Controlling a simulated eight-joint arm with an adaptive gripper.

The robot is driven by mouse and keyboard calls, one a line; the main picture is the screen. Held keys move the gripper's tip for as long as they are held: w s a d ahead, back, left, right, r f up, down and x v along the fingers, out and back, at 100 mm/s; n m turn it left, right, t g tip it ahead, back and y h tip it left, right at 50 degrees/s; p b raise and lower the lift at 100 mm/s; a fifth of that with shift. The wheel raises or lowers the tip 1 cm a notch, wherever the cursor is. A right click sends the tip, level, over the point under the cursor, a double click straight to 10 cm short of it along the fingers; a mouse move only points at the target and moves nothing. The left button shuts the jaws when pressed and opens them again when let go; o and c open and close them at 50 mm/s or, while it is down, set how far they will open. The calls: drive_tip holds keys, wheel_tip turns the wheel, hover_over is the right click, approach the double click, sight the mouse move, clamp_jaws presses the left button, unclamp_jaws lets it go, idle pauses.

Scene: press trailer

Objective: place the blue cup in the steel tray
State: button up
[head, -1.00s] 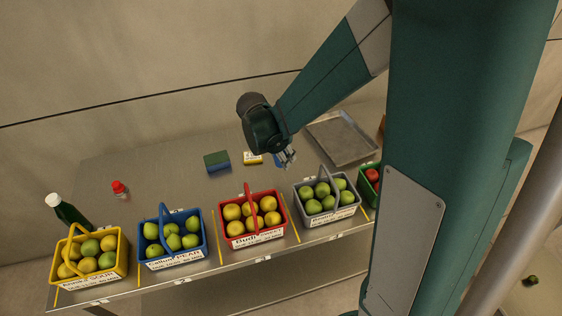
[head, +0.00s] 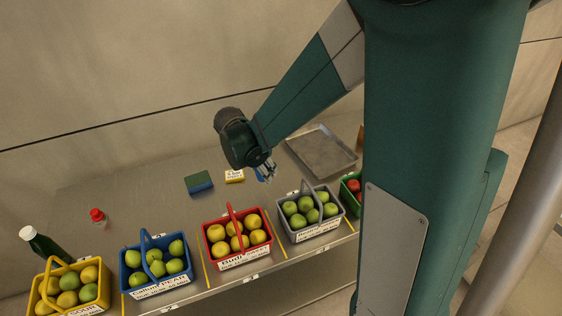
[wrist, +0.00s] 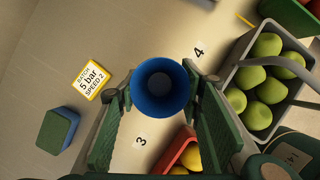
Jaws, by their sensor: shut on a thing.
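The blue cup (wrist: 160,88) is between my gripper's fingers in the wrist view, its open mouth facing the camera. In the head view only a small blue part of the cup (head: 259,174) shows behind the fingers. My gripper (head: 267,172) is shut on the cup, behind the red and grey baskets; whether the cup touches the table is unclear. The steel tray (head: 322,151) is a shallow, empty-looking rectangle to the right of and behind my gripper, apart from the cup.
A grey basket (head: 310,228) of green fruit and a red basket (head: 226,259) stand in front. Blue and yellow baskets stand farther left. A green-and-blue sponge (head: 198,183) and a yellow-edged sign (head: 234,176) lie left of my gripper. A green basket is partly hidden by my arm.

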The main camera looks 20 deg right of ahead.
drive_tip(key=w+d+m+g, duration=0.1)
drive_tip(key=w+d+m, duration=0.35)
drive_tip(key=d, duration=1.05)
drive_tip(key=m+g, duration=0.1)
drive_tip(key=m, duration=0.1)
hover_over(329, 157)
drive_tip(key=a, duration=0.2)
drive_tip(key=shift+s+d+r+h+p, duration=0.1)
drive_tip(key=shift+d+r+h+p, duration=0.05)
drive_tip(key=shift+r+h+p, duration=0.2)
drive_tip(key=shift+f, duration=0.1)
drive_tip(key=shift+f, duration=3)
drive_tip(key=shift+f, duration=0.1)
drive_tip(key=shift+f, duration=1.8)
drive_tip(key=shift+f+b, duration=0.2)
drive_tip(key=shift+b, duration=0.15)
